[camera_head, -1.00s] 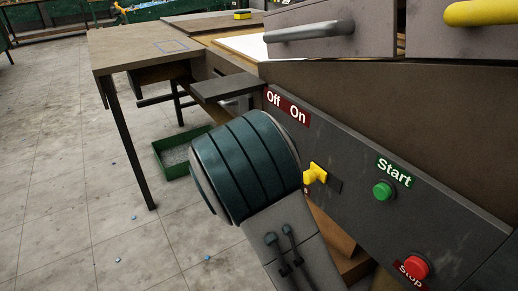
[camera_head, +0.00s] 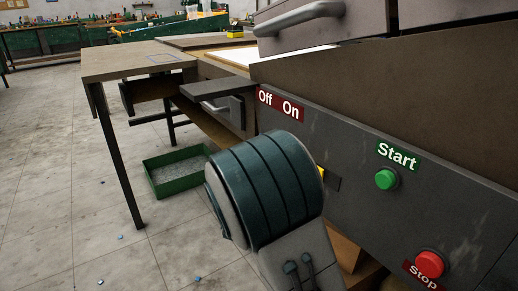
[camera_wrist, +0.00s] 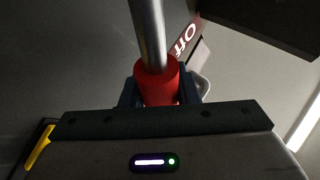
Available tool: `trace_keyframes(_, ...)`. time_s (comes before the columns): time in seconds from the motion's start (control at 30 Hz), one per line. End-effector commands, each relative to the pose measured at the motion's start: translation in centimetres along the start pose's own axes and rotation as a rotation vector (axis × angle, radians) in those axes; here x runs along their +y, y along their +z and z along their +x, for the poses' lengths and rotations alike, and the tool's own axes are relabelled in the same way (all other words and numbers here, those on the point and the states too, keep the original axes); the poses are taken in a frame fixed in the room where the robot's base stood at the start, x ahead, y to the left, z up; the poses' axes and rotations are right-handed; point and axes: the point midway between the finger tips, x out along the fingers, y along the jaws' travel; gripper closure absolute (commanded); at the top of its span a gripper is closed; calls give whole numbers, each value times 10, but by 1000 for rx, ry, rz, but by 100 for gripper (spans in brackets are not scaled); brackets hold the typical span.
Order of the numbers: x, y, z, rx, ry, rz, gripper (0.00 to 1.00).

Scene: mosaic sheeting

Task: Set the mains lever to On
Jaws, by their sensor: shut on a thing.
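In the wrist view my gripper (camera_wrist: 160,92) is shut on the red grip (camera_wrist: 157,72) of the mains lever. The lever's bare metal rod (camera_wrist: 148,25) runs up from the grip. In the head view my wrist hides the lever and my fingers. A red Off/On plate (camera_head: 279,104) is on the dark machine panel just above my wrist, with Off at left and On at right. The Off lettering also shows in the wrist view (camera_wrist: 186,38), beyond the grip. Which label the lever points to cannot be told.
A green Start button (camera_head: 386,179) and a red Stop button (camera_head: 430,263) sit on the panel to the right. A yellow part (camera_head: 321,172) shows at my wrist's edge. A bench (camera_head: 130,62) and green bin (camera_head: 180,186) stand at left. The floor at left is mostly clear.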

Motion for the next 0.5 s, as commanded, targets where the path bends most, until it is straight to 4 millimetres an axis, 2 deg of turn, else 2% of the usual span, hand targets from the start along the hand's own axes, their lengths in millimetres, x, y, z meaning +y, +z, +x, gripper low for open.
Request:
trace_keyframes(0.37,1,1,-3,-1,0,5,100)
trace_keyframes(0.4,1,1,-3,-1,0,5,61)
trace_keyframes(0.43,1,1,-3,-1,0,5,53)
trace_keyframes(0.5,1,1,-2,0,1,4,50)
